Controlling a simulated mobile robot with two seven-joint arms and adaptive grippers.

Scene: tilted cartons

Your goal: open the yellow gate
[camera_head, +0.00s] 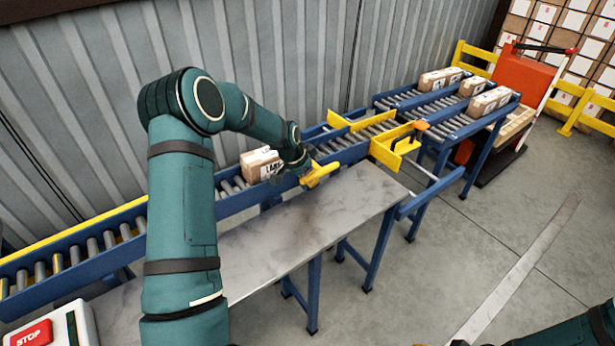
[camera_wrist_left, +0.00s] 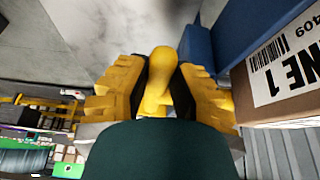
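My left gripper (camera_head: 312,174) is low beside the near rail of the roller conveyor, just right of a carton. In the left wrist view, its yellow fingers with black pads (camera_wrist_left: 158,90) close on both sides of a rounded yellow handle (camera_wrist_left: 158,68). Whatever the handle joins is hidden by the gripper. Yellow gate panels (camera_head: 391,152) stand across the conveyor further right, with a dark handle and an orange knob. Another yellow panel (camera_head: 345,121) is at the far rail.
The carton (camera_head: 262,164) sits on the rollers; its label shows in the left wrist view (camera_wrist_left: 285,58). A grey metal table (camera_head: 290,225) runs along the near side. More cartons (camera_head: 440,79) stand on the far lanes. A stop button box (camera_head: 50,325) is at bottom left.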

